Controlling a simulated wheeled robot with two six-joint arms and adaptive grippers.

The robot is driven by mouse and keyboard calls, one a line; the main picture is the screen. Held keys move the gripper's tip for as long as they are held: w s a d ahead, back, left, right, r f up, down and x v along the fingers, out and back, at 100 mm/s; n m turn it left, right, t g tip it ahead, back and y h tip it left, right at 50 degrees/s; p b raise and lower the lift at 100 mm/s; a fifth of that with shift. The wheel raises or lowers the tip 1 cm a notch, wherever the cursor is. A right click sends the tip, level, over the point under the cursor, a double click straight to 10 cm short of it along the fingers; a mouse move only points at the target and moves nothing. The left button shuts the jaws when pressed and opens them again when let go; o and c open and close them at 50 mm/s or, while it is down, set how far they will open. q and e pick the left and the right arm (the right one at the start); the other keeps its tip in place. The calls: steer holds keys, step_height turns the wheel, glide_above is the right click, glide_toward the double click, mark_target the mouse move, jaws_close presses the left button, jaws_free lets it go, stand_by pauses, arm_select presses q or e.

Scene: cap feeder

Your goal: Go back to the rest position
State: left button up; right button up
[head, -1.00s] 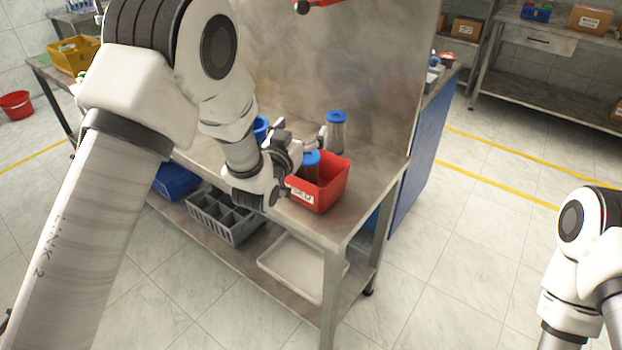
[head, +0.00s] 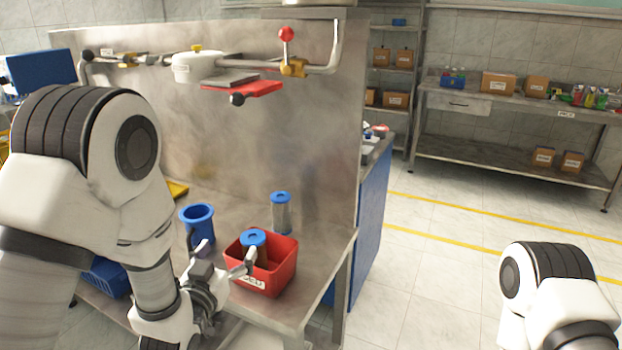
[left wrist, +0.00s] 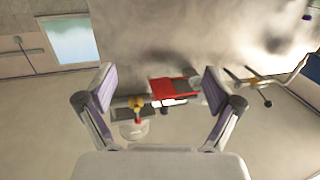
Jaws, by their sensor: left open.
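My left gripper (head: 224,262) is open beside the left side of a red bin (head: 284,280). One finger overlaps the bin in the picture; I cannot tell if it touches. The left wrist view shows the two fingers of this gripper (left wrist: 159,88) spread wide, with nothing held between them. A blue-capped container (head: 253,238) stands in the red bin. Another clear container with a blue cap (head: 281,212) stands on the bench behind it. My right gripper is out of view; only part of my right arm shows at the lower right.
The steel bench (head: 325,250) has a tall back panel (head: 260,140) with pipes and a red plate (head: 243,89) above. A blue cup (head: 199,226) stands left of the bin. A shelf table (head: 505,98) is far right. The floor between is clear.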

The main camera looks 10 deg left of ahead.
arm_select(q)
steer(key=s+a+f+g, duration=0.1)
steer(key=s+f+g, duration=0.25)
steer(key=f, duration=0.45)
steer(key=s+a+f+n+g+y, duration=0.15)
steer(key=s+f, duration=0.25)
steer(key=f, duration=0.4)
steer(key=s+f+g, duration=0.3)
steer(key=s+f, duration=0.1)
steer(key=f, duration=0.5)
steer(key=s+f+g, duration=0.4)
steer(key=s+g, duration=0.1)
steer(key=s, duration=0.5)
steer(key=s+f+g, duration=0.4)
steer(key=s+f, duration=0.1)
steer(key=s, duration=0.6)
steer(key=shift+a+f+g, duration=0.15)
steer(key=shift+a+g, duration=0.25)
steer(key=shift+a, duration=0.05)
